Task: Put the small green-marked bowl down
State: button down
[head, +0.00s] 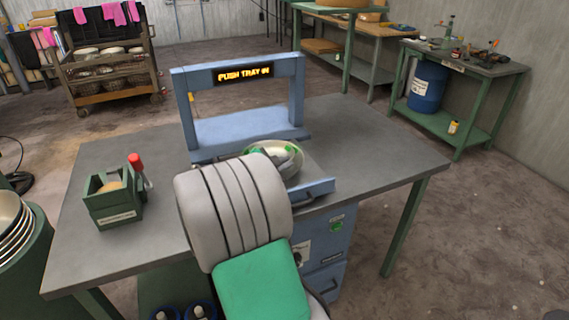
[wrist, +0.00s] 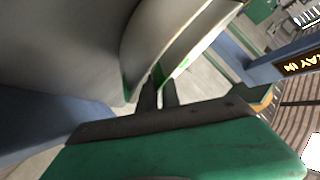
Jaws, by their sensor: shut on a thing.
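The small green-marked bowl (head: 292,160) is a pale metal bowl with green patches near its rim. In the head view it is at or just above the pulled-out tray (head: 318,187) of the blue machine. I cannot tell whether it touches the tray. My gripper (wrist: 160,90) shows in the wrist view, with its two dark fingers shut on the bowl's wall. The bowl (wrist: 90,45) fills the upper left of that view. In the head view my arm hides the fingers and part of the bowl.
The blue frame (head: 297,95) with a lit "PUSH TRAY IN" sign (head: 243,74) stands behind the bowl. A green box (head: 113,205) and a red-topped bottle (head: 138,170) are at the table's left. The table's right side (head: 375,150) is clear. Stacked bowls (head: 12,225) stand at far left.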

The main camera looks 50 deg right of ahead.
jog(key=shift+f+b, duration=0.15)
jog(key=shift+b, duration=0.15)
jog(key=c, duration=1.8)
grip_release()
jog(key=shift+a+r+p, duration=0.2)
jog(key=shift+r+p, duration=0.15)
jog(key=v, duration=1.1)
jog(key=shift+a+b, duration=0.25)
jog(key=shift+b, duration=0.05)
jog(key=shift+r, duration=0.1)
